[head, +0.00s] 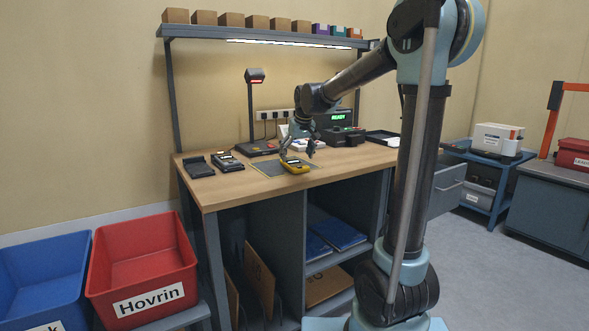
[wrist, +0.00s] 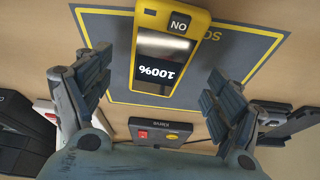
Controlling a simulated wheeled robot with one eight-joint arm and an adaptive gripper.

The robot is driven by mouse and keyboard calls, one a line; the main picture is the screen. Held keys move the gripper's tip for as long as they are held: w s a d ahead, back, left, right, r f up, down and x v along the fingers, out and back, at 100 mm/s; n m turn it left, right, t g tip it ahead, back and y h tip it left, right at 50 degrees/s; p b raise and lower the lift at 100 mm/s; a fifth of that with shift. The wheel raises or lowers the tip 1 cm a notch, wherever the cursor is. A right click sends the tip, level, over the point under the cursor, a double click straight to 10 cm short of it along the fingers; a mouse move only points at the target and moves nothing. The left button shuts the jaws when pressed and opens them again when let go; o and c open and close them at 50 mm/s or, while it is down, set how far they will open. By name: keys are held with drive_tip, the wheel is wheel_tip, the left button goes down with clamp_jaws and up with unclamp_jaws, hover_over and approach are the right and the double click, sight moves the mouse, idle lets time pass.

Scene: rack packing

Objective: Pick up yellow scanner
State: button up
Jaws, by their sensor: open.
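The yellow scanner (head: 295,166) lies on a grey mat (head: 268,169) with a yellow border on the wooden workbench. In the wrist view the scanner (wrist: 171,45) shows a dark screen reading 100% and a button marked NO. My gripper (head: 298,150) is just above the scanner in the head view. In the wrist view the open fingers of my gripper (wrist: 150,88) stand to the left and right of the scanner, apart from it. Nothing is between the fingertips that I can see them touching.
Dark devices (head: 228,161) lie on the bench (head: 205,190) left of the mat. A scanner stand (head: 254,110) and a box with a green READY display (head: 338,117) stand behind. A shelf (head: 260,36) with small boxes is above. Red (head: 140,270) and blue (head: 45,275) bins are at left.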

sight(295, 163)
drive_tip(key=shift+x, duration=1.95)
drive_tip(key=shift+w+r, duration=0.1)
drive_tip(key=shift+w, duration=0.05)
drive_tip(key=c, duration=1.3)
drive_tip(key=shift+r, duration=0.1)
drive_tip(key=shift+c, duration=0.2)
